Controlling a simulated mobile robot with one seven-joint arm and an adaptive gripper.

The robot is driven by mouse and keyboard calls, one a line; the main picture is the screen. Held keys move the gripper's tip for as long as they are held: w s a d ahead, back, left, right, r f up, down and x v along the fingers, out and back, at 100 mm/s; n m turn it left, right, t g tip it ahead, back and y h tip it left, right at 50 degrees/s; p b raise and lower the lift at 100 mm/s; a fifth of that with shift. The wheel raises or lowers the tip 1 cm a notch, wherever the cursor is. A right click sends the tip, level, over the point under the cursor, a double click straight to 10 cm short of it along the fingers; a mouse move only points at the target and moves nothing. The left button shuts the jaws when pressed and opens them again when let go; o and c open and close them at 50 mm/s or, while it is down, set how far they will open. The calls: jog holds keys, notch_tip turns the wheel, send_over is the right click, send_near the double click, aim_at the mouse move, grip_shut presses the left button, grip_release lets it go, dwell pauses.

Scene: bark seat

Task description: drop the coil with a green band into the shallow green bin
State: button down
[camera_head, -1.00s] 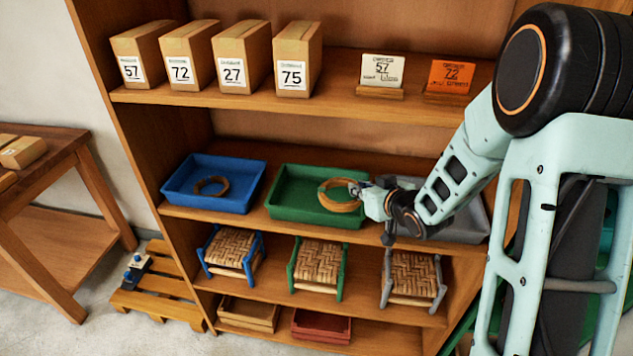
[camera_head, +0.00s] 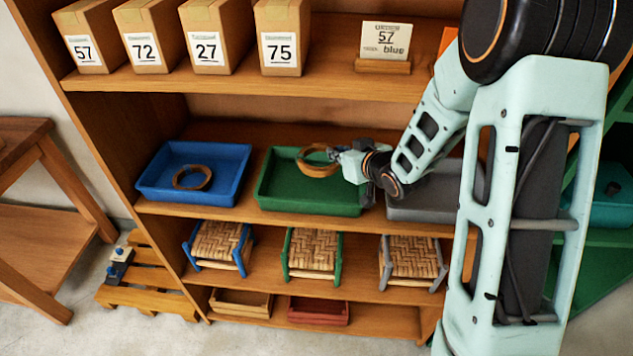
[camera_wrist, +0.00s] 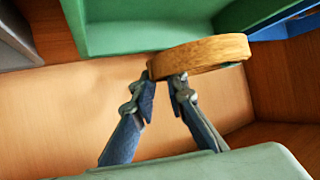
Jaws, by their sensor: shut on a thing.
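A tan coil (camera_head: 319,161) is held by my gripper (camera_head: 337,155) above the back right part of the shallow green bin (camera_head: 308,201) on the middle shelf. In the wrist view the fingertips (camera_wrist: 166,82) are shut on the near edge of the coil (camera_wrist: 205,55), and the green bin (camera_wrist: 140,25) lies beyond it. The coil seems clear of the bin floor, but its exact height is hard to tell. I cannot make out a green band on it.
A blue bin (camera_head: 236,194) at left holds another brown coil (camera_head: 192,177). A grey bin (camera_head: 425,211) at right is partly hidden by my arm. Numbered boxes (camera_head: 206,45) stand on the shelf above. Small woven stools (camera_head: 312,252) stand below.

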jog(key=b, duration=0.3)
send_over(336, 186)
notch_tip(336, 186, down, 4)
jog(key=shift+w+f, duration=0.1)
jog(key=shift+p, duration=0.3)
jog(key=c, duration=1.8)
grip_release()
jog(key=shift+c, duration=0.2)
jog(key=shift+d, duration=0.1)
jog(key=v, duration=1.2)
